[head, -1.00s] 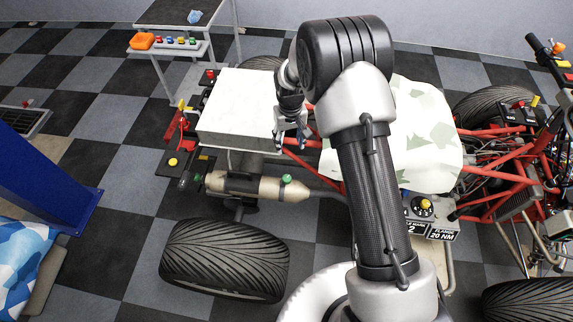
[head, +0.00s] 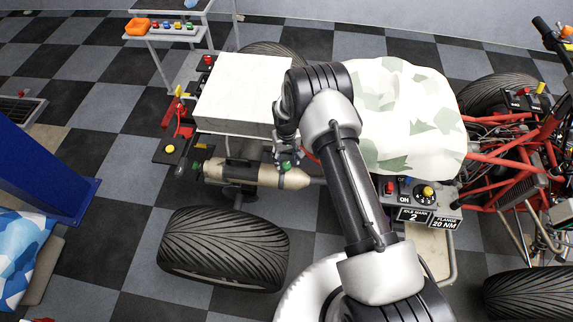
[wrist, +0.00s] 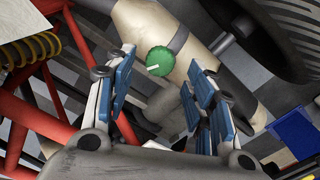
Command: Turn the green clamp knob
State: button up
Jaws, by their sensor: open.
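The green clamp knob (head: 287,166) sits on top of a metal clamp band around the beige exhaust canister (head: 232,174). In the wrist view the round green knob (wrist: 160,61) shows a white mark and lies ahead of my fingers, near the middle between them. My gripper (head: 284,154) is just above and left of the knob in the head view, its fingers spread. In the wrist view my gripper (wrist: 158,85) is open and empty, with blue-padded fingers on either side and apart from the knob. The canister (wrist: 205,40) runs diagonally behind the knob.
Red frame tubes (wrist: 20,110) and a yellow spring (wrist: 30,50) lie left in the wrist view. A white box (head: 240,90), a camouflage cover (head: 410,120) and a control panel (head: 412,195) surround the arm. A tyre (head: 222,248) stands in front of the canister.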

aim_at(286, 165)
jog(key=shift+f+b, duration=0.35)
jog(key=shift+f, duration=1.35)
jog(key=shift+c, duration=0.5)
jog(key=c, duration=1)
